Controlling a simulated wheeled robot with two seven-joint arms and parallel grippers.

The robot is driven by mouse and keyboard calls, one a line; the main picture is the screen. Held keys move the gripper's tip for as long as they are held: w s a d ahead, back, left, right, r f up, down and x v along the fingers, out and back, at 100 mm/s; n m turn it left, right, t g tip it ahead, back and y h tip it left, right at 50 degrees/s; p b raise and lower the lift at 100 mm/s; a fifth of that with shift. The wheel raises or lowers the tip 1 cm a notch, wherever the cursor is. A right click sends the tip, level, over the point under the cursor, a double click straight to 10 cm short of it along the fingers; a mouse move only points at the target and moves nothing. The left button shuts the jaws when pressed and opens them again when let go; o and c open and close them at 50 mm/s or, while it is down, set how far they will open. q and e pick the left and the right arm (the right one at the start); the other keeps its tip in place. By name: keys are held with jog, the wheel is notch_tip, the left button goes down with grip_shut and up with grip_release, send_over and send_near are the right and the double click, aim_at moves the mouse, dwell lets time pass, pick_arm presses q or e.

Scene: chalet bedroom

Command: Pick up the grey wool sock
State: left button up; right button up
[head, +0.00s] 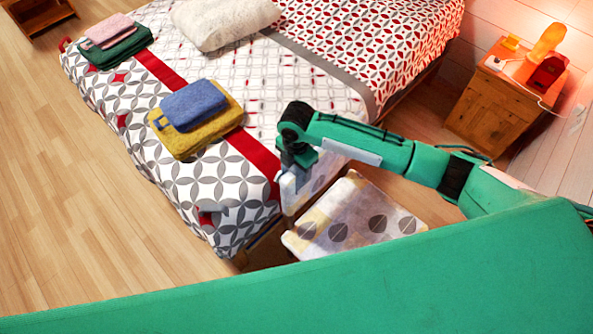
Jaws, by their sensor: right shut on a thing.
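My right gripper (295,165) points down beside the bed's near right edge, above a pale printed panel. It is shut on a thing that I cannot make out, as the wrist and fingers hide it. A smooth grey patch (213,207) lies at the near corner of the bed (210,180). It may be the grey wool sock, but it blends with the grey and white quilt and I cannot be sure. My left gripper does not show.
Blue (193,105) and yellow (212,137) folded towels lie on the bed, with green and pink ones farther left. A leaf-printed cushioned seat (350,222) stands right of the bed. A nightstand (490,105) with a lit lamp is at right. Floor at left is clear.

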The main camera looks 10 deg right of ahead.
pick_arm(q)
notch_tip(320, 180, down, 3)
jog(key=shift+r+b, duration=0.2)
jog(key=shift+b, duration=1)
pick_arm(e)
notch_tip(320, 180, up, 17)
jog(key=s+d+f+m, duration=0.1)
jog(key=s+d+m, duration=0.2)
jog(key=m, duration=0.9)
jog(key=s+d+f+m, duration=0.1)
jog(key=s+d+m, duration=0.3)
jog(key=d+m, duration=0.3)
jog(key=m, duration=0.5)
jog(key=shift+d+f+m, duration=0.3)
jog(key=shift+m, duration=0.1)
jog(key=shift+s, duration=0.1)
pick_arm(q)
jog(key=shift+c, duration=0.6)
pick_arm(e)
jog(key=shift+f, duration=0.1)
